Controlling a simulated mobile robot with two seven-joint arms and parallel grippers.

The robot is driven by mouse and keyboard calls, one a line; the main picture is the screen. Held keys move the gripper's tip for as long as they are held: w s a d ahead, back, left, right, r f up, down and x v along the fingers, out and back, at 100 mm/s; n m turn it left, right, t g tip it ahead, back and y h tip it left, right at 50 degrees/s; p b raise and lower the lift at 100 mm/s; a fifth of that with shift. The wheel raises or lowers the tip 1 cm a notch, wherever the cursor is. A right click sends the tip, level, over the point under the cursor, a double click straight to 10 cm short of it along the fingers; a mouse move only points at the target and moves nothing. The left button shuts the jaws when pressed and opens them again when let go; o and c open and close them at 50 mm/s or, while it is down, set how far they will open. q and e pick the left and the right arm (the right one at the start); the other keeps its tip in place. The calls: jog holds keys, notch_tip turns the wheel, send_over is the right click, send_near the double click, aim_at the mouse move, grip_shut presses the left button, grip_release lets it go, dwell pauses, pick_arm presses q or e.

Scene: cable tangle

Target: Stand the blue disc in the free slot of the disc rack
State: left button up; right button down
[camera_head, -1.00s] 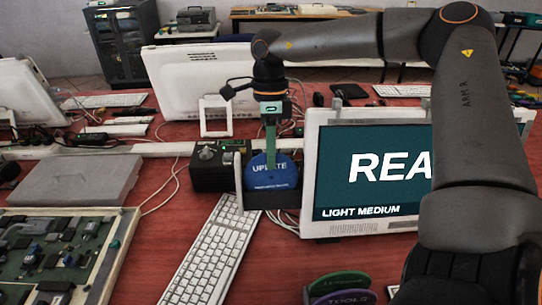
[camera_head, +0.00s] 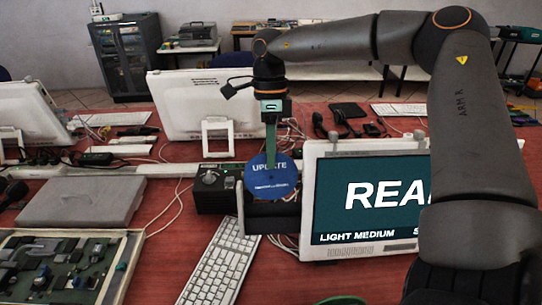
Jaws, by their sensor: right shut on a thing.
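The blue disc (camera_head: 272,180), marked "UPDATE", stands upright in the centre of the head view. My right gripper (camera_head: 271,150) reaches down from above and is shut on its top edge. The disc is at a dark holder (camera_head: 268,217) beside the monitor; whether its lower edge is clear of the holder is hard to tell. At the bottom edge, only the top of a green disc (camera_head: 341,300) shows; the disc rack and its free slot are out of view. My left gripper is not in view.
A monitor (camera_head: 307,200) stands just right of the disc. A black box with knobs (camera_head: 213,190) is to the left, and a white keyboard (camera_head: 222,265) lies in front. Loose cables run behind and left. An open circuit-board tray (camera_head: 130,262) is at the lower left.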

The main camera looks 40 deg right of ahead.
jog(key=shift+p+v, duration=0.45)
jog(key=shift+v, duration=0.35)
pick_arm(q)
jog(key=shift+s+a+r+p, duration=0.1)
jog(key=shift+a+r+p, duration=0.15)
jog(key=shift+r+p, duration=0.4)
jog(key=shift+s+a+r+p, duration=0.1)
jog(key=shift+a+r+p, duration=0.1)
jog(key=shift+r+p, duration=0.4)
pick_arm(e)
jog(key=shift+v, duration=1.4)
